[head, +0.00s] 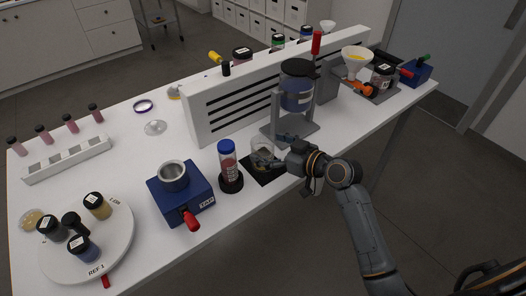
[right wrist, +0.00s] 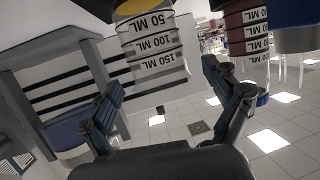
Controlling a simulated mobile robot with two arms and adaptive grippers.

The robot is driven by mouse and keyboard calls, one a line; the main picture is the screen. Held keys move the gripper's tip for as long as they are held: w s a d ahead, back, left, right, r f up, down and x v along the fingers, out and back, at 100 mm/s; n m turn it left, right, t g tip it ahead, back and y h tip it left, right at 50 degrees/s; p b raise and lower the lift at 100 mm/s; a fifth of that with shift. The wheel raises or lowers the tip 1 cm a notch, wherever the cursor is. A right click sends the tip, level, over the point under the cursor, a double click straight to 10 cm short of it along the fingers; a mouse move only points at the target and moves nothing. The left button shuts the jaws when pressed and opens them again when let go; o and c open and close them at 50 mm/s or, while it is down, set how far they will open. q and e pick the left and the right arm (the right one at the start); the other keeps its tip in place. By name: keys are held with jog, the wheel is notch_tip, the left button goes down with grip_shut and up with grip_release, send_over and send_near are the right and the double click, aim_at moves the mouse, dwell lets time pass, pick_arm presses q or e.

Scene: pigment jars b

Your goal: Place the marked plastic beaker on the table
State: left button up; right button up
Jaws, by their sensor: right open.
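The clear plastic beaker (head: 262,151) stands on a black mat (head: 258,174) near the front edge of the white table (head: 130,226). In the right wrist view the beaker (right wrist: 152,45) appears upside down, with printed 50, 100 and 150 ML bands and something yellow at its base. My right gripper (head: 279,151) is at the beaker's right side, partly covering it. In the right wrist view my open fingers (right wrist: 165,88) lie to either side of the beaker's line, with clear gaps between them and it. My left gripper is not in view.
A blue-capped red tube (head: 228,163) stands close left of the beaker. A grey stand with a dark-lidded jar (head: 297,88) stands close behind. A blue box with a metal cup (head: 184,200) is further left. A long slotted white panel (head: 230,105) runs behind.

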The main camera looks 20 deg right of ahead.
jog(key=x, duration=0.2)
jog(key=shift+w+a, duration=0.15)
jog(key=shift+w, duration=0.1)
jog(key=c, duration=1.2)
